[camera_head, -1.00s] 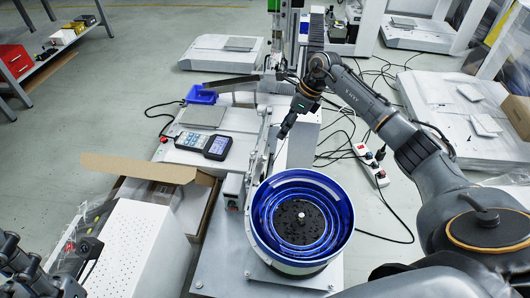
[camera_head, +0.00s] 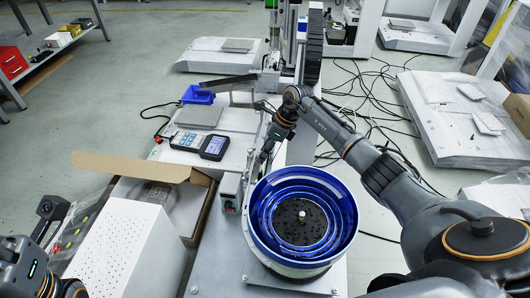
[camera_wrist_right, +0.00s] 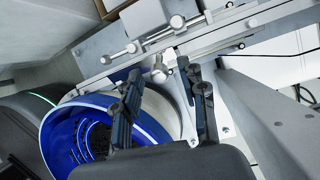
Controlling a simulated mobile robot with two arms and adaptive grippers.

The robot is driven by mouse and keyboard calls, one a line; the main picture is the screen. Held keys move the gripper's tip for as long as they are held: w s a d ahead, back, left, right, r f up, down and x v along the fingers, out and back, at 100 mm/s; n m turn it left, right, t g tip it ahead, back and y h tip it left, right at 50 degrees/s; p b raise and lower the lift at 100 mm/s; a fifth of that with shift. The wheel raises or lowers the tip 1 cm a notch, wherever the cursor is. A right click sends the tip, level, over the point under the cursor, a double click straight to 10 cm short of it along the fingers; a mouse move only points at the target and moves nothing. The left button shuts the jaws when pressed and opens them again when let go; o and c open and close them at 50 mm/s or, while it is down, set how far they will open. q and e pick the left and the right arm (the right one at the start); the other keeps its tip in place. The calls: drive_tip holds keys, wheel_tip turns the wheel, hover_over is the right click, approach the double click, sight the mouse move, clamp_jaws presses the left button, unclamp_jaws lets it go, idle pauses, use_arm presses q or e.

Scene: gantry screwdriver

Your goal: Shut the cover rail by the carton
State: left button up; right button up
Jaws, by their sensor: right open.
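The open carton (camera_head: 190,208) stands left of the blue-lined bowl feeder (camera_head: 302,218), its brown flap (camera_head: 130,167) spread out. A narrow metal rail (camera_head: 254,148) runs between the carton and my right arm; whether it is the cover rail, and how far it is shut, I cannot tell. My right gripper (camera_head: 266,158) points down beside it. In the right wrist view my right gripper (camera_wrist_right: 165,78) is open, its fingers apart near a silver rail with knobs (camera_wrist_right: 150,45); contact is unclear. My left gripper is at the lower left edge, partly cut off; its jaws are unclear.
A white perforated box (camera_head: 128,250) stands in front of the carton. A handheld meter (camera_head: 214,146), a blue tray (camera_head: 198,95) and a dark slanted plate (camera_head: 228,82) lie farther back. Cables (camera_head: 360,100) run over the floor at the right.

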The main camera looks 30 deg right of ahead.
clamp_jaws()
